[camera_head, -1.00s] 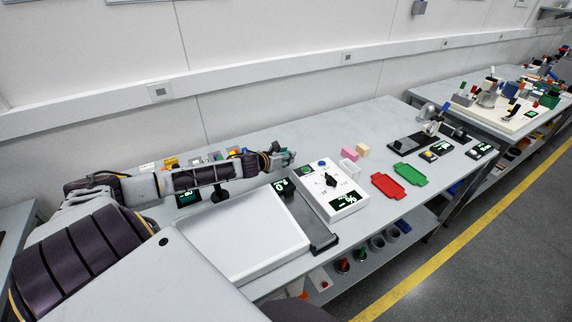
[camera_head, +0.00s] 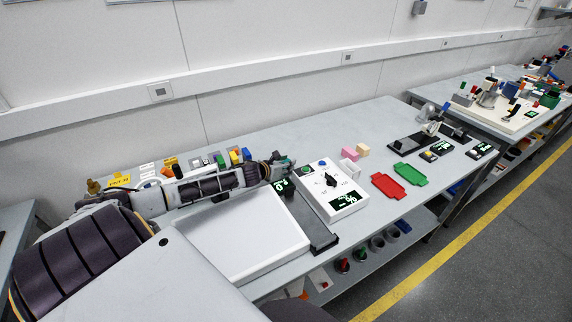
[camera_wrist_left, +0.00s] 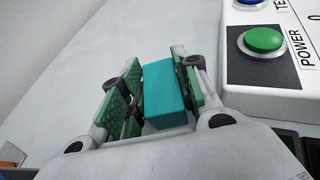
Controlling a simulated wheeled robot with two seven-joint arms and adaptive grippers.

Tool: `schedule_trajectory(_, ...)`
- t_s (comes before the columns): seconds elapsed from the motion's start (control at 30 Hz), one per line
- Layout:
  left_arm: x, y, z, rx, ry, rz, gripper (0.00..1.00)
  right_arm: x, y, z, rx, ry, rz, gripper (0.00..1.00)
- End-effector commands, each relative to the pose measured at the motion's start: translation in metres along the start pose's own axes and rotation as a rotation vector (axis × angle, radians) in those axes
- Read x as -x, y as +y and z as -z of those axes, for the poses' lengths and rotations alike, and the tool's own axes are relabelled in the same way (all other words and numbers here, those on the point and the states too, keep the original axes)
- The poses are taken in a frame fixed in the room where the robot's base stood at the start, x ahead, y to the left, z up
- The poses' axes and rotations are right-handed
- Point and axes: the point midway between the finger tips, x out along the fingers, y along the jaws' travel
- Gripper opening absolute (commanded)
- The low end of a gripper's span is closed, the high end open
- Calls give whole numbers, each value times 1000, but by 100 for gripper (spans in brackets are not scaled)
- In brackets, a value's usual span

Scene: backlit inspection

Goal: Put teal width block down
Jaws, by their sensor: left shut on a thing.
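The teal width block (camera_wrist_left: 163,93) is between the green-padded fingers of my left gripper (camera_wrist_left: 155,92) in the left wrist view. The gripper is shut on it. I cannot tell whether the block touches the table. My right gripper does not show.
The white control box (camera_head: 345,200) has a green button (camera_wrist_left: 264,40), a knob and a display. A white panel (camera_head: 250,235) lies left of it.

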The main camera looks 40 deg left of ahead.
Motion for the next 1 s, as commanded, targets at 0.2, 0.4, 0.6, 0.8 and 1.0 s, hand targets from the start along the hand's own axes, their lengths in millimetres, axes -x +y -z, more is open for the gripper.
schedule_trajectory(0.2,0,0,1,0,-1,0,6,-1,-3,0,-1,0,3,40)
schedule_trajectory(0.4,-1,0,2,0,0,0,41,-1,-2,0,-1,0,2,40)
schedule_trajectory(0.6,-1,0,2,0,0,0,41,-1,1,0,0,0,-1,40)
schedule_trajectory(0.8,0,0,0,1,0,0,41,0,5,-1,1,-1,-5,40)
schedule_trajectory(1.0,5,0,0,0,1,0,41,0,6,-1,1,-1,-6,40)
